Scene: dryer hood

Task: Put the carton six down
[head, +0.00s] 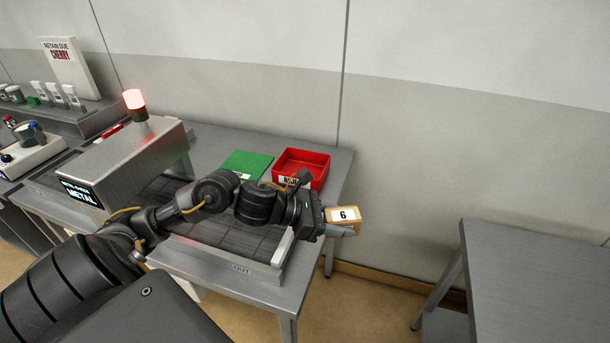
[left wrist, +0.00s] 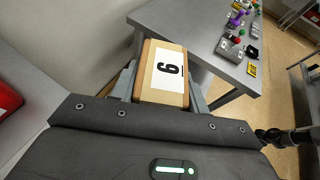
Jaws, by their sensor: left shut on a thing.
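Carton six (head: 345,214) is a small tan box with a white label reading 6. My left gripper (head: 338,222) is shut on it and holds it in the air, past the right end of the conveyor table, with floor below. In the left wrist view the carton (left wrist: 163,75) sits between the two fingers of the gripper (left wrist: 163,90), its label facing the camera. The green mat (head: 246,164) and the red tray (head: 301,165) lie on the table behind my forearm; the tray's label is partly covered. My right gripper does not show clearly in either view.
A metal-check machine (head: 125,165) with a lit red beacon (head: 135,102) stands over the conveyor (head: 240,232), marked OUT. A grey table (head: 545,275) stands at the right, across a gap. Its far end holds several small coloured items (left wrist: 240,40) in the wrist view.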

